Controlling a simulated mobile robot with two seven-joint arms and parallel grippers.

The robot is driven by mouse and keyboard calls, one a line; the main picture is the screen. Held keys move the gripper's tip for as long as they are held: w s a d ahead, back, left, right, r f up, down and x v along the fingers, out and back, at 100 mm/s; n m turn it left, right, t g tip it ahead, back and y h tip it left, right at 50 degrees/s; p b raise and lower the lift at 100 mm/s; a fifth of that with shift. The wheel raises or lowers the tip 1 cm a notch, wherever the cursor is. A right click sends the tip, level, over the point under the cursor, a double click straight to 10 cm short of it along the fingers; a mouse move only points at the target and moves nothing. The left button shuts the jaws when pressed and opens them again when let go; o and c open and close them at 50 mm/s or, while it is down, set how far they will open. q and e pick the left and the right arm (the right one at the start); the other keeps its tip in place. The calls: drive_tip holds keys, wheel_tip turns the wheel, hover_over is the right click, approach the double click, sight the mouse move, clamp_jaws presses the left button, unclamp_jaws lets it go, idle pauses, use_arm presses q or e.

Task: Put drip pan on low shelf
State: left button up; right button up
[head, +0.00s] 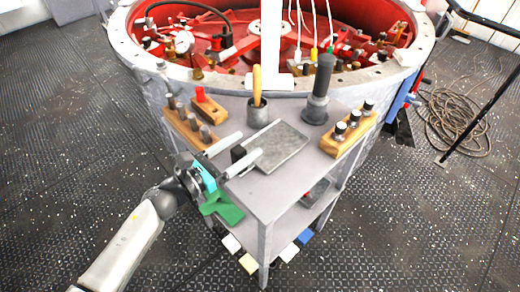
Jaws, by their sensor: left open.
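The drip pan, seemingly the flat grey rectangular tray (282,149), lies on the top of a grey cart (262,197). A small dark block (238,154) shows at its left edge; I cannot tell whether it is the pan's handle. My left gripper (250,144) is open at the pan's left side, its two pale fingers pointing toward the pan, with the dark block between them. I cannot tell whether the fingers touch anything. The low shelf (288,226) shows in part below the cart top. My right gripper is not in view.
Wooden blocks with pegs (190,126) and (349,134), a cup with a wooden-handled tool (257,108) and a dark upright tool (316,107) stand around the pan. A dark item (316,192) is on the low shelf. A large red-lined ring (170,70) stands behind.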

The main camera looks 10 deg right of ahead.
use_arm(q)
drive_tip(key=shift+c, duration=0.3)
clamp_jaws()
idle(0.3)
idle(0.8)
